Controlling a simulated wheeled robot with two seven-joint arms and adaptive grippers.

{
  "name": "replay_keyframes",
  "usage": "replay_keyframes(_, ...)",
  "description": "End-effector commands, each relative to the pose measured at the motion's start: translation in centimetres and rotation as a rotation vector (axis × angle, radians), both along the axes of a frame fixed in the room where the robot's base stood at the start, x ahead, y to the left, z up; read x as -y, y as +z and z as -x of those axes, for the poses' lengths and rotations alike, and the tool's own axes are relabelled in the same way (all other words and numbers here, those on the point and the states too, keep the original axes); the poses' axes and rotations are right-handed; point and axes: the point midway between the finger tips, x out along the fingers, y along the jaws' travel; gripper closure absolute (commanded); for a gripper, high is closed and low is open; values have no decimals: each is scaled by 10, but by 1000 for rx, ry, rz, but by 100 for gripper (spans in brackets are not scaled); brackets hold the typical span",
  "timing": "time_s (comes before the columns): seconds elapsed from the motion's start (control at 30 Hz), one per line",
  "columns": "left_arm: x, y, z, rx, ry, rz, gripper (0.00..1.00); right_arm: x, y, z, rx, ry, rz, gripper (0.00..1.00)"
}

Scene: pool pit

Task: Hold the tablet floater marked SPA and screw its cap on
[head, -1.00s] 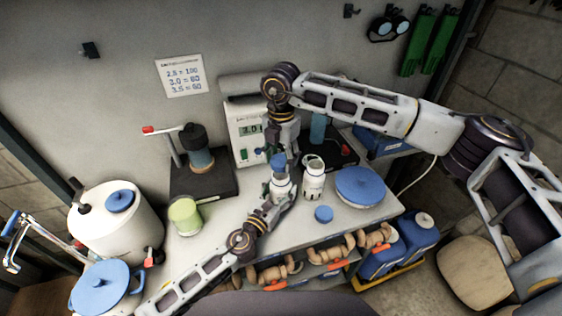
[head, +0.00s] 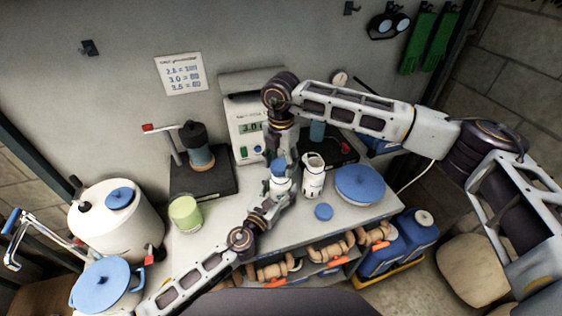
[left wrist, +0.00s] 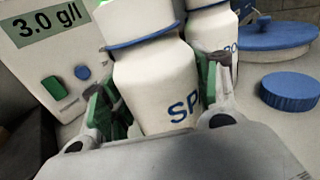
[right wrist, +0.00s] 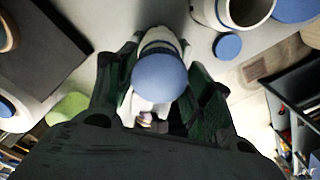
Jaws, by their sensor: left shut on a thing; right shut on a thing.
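The tablet floater marked SPA (left wrist: 155,85) is white with a blue band at its neck. It stands upright between the fingers of my left gripper (left wrist: 155,110), which is shut on it; in the head view the floater (head: 280,185) is over the table. A blue cap (right wrist: 160,78) is between the fingers of my right gripper (right wrist: 155,95), shut on it from above. In the head view the cap (head: 277,165) is directly over the floater's top. I cannot tell whether they touch or how the threads sit.
A second white floater (head: 313,178) stands just right of the held one, its top open. A loose blue cap (head: 323,212) and a large blue-lidded tub (head: 360,184) are right of it. A meter reading 3.0 (head: 247,128) stands behind; a green cup (head: 186,212) is left.

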Motion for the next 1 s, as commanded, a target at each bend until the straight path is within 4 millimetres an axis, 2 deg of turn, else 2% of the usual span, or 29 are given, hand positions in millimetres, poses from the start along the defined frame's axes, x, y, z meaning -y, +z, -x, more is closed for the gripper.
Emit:
replay_keyframes(0.5, 0, 0, 0, 0, 0, 0, 82, 0, -17, 0, -1, 0, -1, 61)
replay_keyframes(1.0, 0, 0, 0, 0, 0, 0, 82, 0, -18, 0, 0, 0, 0, 61)
